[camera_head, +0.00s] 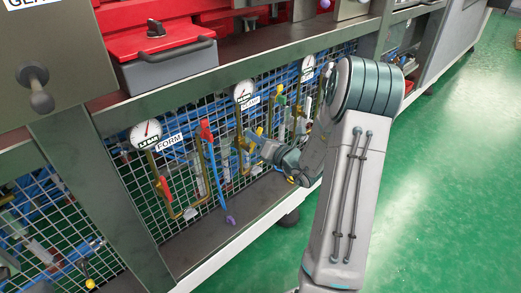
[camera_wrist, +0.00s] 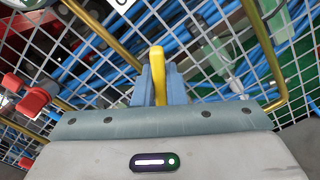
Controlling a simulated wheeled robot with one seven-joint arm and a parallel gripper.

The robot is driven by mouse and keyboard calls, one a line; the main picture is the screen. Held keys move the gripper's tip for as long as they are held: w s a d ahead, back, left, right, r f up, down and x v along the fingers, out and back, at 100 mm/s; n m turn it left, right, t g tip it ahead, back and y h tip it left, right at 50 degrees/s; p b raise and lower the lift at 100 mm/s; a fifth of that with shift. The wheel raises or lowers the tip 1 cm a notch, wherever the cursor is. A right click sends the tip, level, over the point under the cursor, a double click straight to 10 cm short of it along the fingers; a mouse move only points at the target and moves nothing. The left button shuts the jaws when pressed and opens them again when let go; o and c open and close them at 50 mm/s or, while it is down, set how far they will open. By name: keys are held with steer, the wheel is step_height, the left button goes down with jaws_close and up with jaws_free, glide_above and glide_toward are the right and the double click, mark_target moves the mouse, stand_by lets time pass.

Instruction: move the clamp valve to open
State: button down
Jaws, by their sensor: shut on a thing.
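A yellow valve handle (camera_wrist: 157,68) stands between the two blue fingers of my gripper (camera_wrist: 156,88) in the wrist view. The fingers are shut on it. In the head view my gripper (camera_head: 256,140) reaches the mesh panel below the middle gauge (camera_head: 243,92), whose label is too small to read for certain. The yellow handle (camera_head: 241,143) shows just left of the fingers there. Brass pipes run to both sides of the handle in the wrist view. The valve body is mostly hidden behind my gripper.
A gauge labelled FORM (camera_head: 146,133) with a red valve handle (camera_head: 163,187) is to the left. Another red handle (camera_head: 206,130) is nearer my gripper. A third gauge (camera_head: 308,63) is to the right. Wire mesh and blue hoses lie close behind. The green floor at right is clear.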

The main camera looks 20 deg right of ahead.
steer(key=shift+f, duration=0.15)
steer(key=shift+s+a+n+b, duration=0.15)
steer(key=shift+a+n+b, duration=0.25)
steer(key=shift+n+b, duration=0.65)
steer(key=shift+s+a+r+n, duration=0.15)
steer(key=shift+r+n, duration=0.2)
steer(key=shift+n, duration=0.4)
steer(key=shift+b, duration=0.45)
steer(key=shift+a+f+n+b, duration=0.1)
steer(key=shift+a+n+b, duration=0.25)
steer(key=shift+n+b, duration=0.5)
steer(key=shift+s+a+n+b, duration=0.15)
steer(key=shift+a+n+b, duration=0.1)
steer(key=shift+n+b, duration=0.3)
steer(key=shift+r+p, duration=0.2)
steer(key=shift+p, duration=0.1)
steer(key=c, duration=1.4)
jaws_free()
steer(key=shift+d, duration=0.1)
